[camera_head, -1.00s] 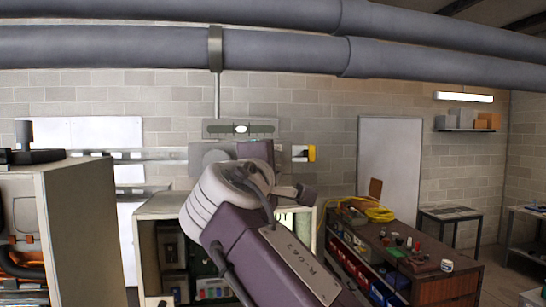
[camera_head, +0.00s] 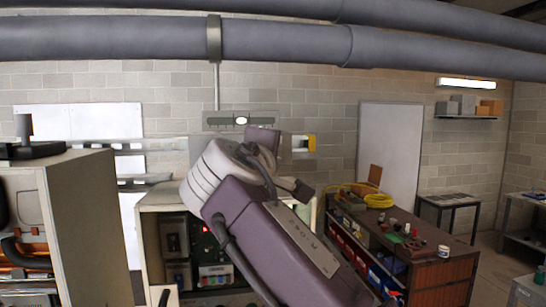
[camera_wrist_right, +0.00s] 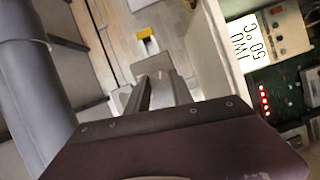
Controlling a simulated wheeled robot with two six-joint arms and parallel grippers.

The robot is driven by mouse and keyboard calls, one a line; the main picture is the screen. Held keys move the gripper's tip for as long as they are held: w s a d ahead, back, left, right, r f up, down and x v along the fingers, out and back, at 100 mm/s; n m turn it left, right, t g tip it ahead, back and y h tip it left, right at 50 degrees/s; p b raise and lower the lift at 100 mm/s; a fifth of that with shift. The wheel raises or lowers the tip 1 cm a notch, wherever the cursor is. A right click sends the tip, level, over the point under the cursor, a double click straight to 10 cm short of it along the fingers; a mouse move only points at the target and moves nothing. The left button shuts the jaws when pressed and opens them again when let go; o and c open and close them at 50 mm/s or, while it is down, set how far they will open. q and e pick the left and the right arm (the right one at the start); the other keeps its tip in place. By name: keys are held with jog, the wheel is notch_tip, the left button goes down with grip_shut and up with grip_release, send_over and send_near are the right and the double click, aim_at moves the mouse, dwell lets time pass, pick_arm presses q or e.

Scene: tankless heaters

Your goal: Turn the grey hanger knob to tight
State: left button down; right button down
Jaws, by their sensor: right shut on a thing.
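My right arm reaches up from the bottom right in the head view. Its purple gripper (camera_head: 262,138) is in front of the back wall, just below a green strip with a white oval. The wrist and hand hide its fingertips there. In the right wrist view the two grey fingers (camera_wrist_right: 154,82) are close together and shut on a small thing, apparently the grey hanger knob. The knob itself cannot be made out clearly, so its angle does not show. My left gripper is not in view.
Thick grey pipes (camera_head: 430,62) cross overhead. An open cabinet (camera_head: 148,250) with a circuit board stands behind my arm, and a tall beige cabinet (camera_head: 92,220) at left. A yellow-and-white item (camera_head: 304,143) is on the wall right of the gripper. A cluttered workbench (camera_head: 450,262) stands at right.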

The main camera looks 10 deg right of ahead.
jog(key=c, duration=1.1)
grip_release()
jog(key=shift+w, duration=0.1)
jog(key=b+v, duration=0.1)
jog(key=v, duration=0.8)
jog(key=shift+b, duration=0.35)
